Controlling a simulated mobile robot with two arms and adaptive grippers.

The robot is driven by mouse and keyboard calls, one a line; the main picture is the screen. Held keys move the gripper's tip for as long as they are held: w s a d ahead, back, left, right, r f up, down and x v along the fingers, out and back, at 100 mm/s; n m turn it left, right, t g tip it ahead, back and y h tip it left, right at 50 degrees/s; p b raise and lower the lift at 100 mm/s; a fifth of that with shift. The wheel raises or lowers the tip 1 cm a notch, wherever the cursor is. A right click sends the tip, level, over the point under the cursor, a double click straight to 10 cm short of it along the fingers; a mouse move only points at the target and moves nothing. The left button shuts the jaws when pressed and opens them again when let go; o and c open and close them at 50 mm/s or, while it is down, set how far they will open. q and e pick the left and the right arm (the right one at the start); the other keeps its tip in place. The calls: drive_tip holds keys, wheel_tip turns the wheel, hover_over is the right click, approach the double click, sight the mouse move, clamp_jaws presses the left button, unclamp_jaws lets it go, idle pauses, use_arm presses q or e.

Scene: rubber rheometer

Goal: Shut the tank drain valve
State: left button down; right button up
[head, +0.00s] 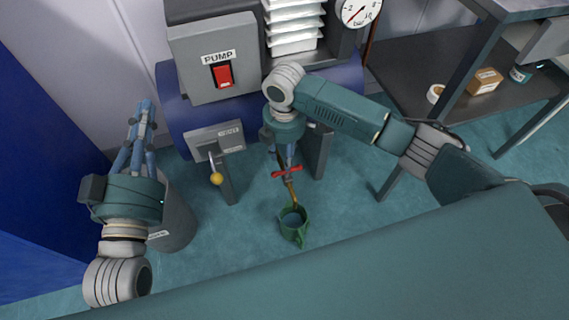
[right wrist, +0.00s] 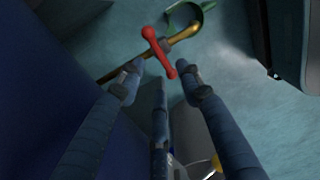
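The drain valve has a red bar handle (head: 287,172) on a thin brass pipe with a curved spout. In the right wrist view the red handle (right wrist: 160,52) lies crosswise over the brass pipe (right wrist: 180,36). My right gripper (head: 283,157) points down just above the handle. In the wrist view its fingers (right wrist: 163,80) are spread, with the handle's near end between the tips; I cannot tell whether they touch it. My left gripper (head: 143,114) is open and empty, away from the valve at the left.
A green jug (head: 294,238) stands on the floor under the spout. A lever with a yellow knob (head: 216,179), a grey bin (head: 177,215) and the PUMP switch box (head: 213,60) are to the left. A shelf (head: 425,75) stands right. Floor around the jug is clear.

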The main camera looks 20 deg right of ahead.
wheel_tip(320, 180, up, 4)
idle(0.6)
